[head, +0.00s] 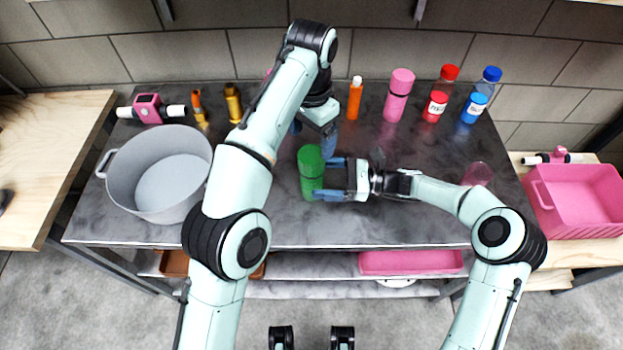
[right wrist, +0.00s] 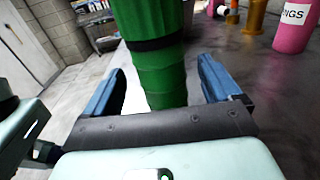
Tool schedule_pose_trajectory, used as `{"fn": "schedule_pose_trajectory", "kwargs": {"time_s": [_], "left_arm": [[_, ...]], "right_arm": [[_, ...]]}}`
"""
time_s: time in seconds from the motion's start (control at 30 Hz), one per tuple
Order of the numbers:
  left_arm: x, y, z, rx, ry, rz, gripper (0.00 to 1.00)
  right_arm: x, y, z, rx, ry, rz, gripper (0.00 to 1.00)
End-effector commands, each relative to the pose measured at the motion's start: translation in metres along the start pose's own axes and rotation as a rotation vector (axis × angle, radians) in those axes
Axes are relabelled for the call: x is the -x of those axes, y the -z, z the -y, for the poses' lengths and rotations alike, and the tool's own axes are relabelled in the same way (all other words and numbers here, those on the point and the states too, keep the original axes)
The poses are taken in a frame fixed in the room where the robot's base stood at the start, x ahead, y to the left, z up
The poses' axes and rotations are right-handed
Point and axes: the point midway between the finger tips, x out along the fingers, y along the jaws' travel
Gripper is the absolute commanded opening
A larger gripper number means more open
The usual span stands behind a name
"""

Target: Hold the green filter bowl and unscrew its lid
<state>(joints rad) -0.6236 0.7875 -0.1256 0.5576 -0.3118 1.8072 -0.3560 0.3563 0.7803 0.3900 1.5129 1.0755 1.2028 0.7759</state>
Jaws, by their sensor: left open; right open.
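The green filter bowl (head: 312,185) stands upright on the dark table, with its green lid (head: 310,156) on top. A dark band separates lid and bowl in the right wrist view, where the bowl (right wrist: 163,82) stands between the fingers. My right gripper (head: 328,178) is open, its blue fingers on either side of the bowl from the right, with gaps visible in the right wrist view (right wrist: 163,92). My left gripper (head: 312,135) is open above and behind the lid, pointing down. Its fingers are partly hidden by its own arm.
A grey pot (head: 115,180) stands at the left. An orange bottle (head: 355,98), a pink canister (head: 398,95), a red-capped bottle (head: 440,94) and a blue-capped bottle (head: 481,95) stand along the back. A pink bin (head: 580,203) is at the far right. The table's front right is clear.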

Motion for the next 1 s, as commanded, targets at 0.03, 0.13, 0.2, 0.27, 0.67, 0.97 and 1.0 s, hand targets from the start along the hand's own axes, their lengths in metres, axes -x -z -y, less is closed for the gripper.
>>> {"fn": "schedule_pose_trajectory", "kwargs": {"time_s": [0.03,0.13,0.2,0.27,0.67,0.97,1.0], "left_arm": [[0.0,0.0,0.0,0.0,0.0,0.0,0.87],[0.0,0.0,0.0,0.0,0.0,0.0,0.87],[0.0,0.0,0.0,0.0,0.0,0.0,0.87],[0.0,0.0,0.0,0.0,0.0,0.0,0.87],[0.0,0.0,0.0,0.0,0.0,0.0,0.87],[0.0,0.0,0.0,-0.009,0.0,0.0,0.87],[0.0,0.0,0.0,-0.025,0.0,0.0,0.87]], "right_arm": [[-0.009,0.0,-0.001,-0.001,-0.002,0.001,0.9],[-0.021,0.0,-0.001,-0.001,-0.002,0.001,0.9],[-0.027,0.0,0.0,-0.001,-0.001,0.001,0.9],[-0.031,0.0,0.0,-0.001,-0.001,0.001,0.9],[-0.034,0.0,0.0,-0.001,0.0,0.0,0.74],[-0.034,0.0,0.0,-0.001,0.0,0.0,0.0],[-0.034,0.0,0.0,-0.001,0.0,0.0,0.0]]}}
